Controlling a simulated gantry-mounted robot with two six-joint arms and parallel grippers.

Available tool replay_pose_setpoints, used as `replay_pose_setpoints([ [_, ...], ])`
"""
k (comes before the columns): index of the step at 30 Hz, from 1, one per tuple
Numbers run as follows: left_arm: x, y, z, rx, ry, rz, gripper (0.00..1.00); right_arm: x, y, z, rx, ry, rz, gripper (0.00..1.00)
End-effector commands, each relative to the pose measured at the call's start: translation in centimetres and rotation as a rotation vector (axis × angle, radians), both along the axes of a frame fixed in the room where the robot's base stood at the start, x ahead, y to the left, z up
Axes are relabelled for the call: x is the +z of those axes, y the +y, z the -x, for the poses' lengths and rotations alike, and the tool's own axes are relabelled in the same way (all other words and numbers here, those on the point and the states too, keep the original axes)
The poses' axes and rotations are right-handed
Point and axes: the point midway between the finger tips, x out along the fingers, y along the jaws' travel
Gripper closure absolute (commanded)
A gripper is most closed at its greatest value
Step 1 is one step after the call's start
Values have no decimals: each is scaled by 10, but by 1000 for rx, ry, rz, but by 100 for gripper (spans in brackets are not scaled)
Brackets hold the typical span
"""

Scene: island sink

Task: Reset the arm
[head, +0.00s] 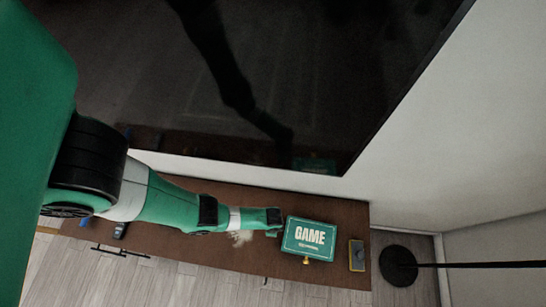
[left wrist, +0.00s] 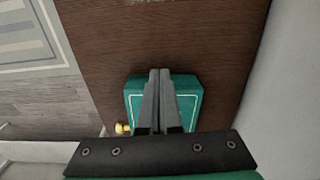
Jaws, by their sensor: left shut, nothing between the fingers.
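My left arm comes in from the left in the head view and reaches over a brown wooden cabinet (head: 340,213). My left gripper (head: 280,222) is at the left edge of a green box marked GAME (head: 310,238). In the left wrist view the two grey fingers of the left gripper (left wrist: 159,72) are together with nothing between them. They cover the middle of the green box (left wrist: 187,97), which lies beyond them on the cabinet top (left wrist: 150,35). I cannot tell whether the fingers touch the box. My right gripper is not in view.
A large black screen (head: 330,90) stands behind the cabinet and mirrors my arm. A small grey and yellow object (head: 357,255) lies right of the box. A gold knob (head: 305,260) shows at the box's front. A black round stand base (head: 398,265) is on the floor at right.

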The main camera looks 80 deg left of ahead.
Motion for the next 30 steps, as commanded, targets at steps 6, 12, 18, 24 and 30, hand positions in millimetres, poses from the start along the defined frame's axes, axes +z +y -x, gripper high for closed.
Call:
replay_pose_setpoints([
  [6,10,0,0,0,0,0,100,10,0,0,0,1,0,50],
  [12,9,0,0,0,0,0,100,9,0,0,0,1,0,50],
  [18,12,0,-8,2,-11,1,100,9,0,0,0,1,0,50],
  [24,56,-5,-102,7,-178,12,100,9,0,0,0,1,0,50],
  [30,168,-11,-240,15,-509,35,100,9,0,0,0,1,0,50],
])
